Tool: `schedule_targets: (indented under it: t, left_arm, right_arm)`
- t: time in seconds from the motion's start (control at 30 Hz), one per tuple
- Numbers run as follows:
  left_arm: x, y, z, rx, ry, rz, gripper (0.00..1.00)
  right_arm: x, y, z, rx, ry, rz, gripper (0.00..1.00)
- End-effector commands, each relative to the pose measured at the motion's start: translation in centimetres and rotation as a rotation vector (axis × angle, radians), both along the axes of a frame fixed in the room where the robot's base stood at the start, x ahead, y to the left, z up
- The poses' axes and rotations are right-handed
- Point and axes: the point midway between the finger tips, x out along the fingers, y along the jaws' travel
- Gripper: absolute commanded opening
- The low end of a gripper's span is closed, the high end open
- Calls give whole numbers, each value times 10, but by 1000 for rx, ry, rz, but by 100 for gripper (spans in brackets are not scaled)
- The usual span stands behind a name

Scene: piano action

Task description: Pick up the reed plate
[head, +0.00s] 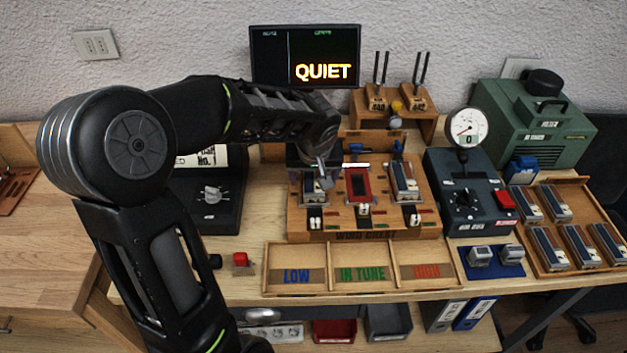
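The wooden wind chest (362,234) stands mid-bench with three slots. A blue-grey block that looks like a reed plate (311,192) sits in its left slot, and a similar one (404,180) in its right slot. The middle slot (358,185) shows a red frame with a dark inside. Several similar reed plates (549,248) lie in the wooden tray at the right. My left gripper (324,180) is at the left slot, over or beside its plate. Its fingers are small and partly hidden, so their opening and any contact are unclear. My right gripper is out of view.
A three-part tray (362,292) marked LOW, IN TUNE and HIGH looks empty in front of the chest. A gauge box (470,205) and a green machine (540,125) stand at the right. A screen (305,55) reading QUIET is behind my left arm.

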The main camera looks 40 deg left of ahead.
Motion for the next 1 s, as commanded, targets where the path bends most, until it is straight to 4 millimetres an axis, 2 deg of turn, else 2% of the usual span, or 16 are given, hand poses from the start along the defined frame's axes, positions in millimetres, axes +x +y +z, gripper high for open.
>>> schedule_targets:
  t: [0.07, 0.83, 1.0]
  left_arm:
    - [0, 0, 0, 0, 0, 0, 65]
    - [0, 0, 0, 0, 0, 0, 2]
    - [0, 0, 0, 1, -1, 0, 0]
  right_arm:
    - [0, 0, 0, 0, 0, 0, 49]
    - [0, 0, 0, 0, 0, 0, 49]
    - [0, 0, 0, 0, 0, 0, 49]
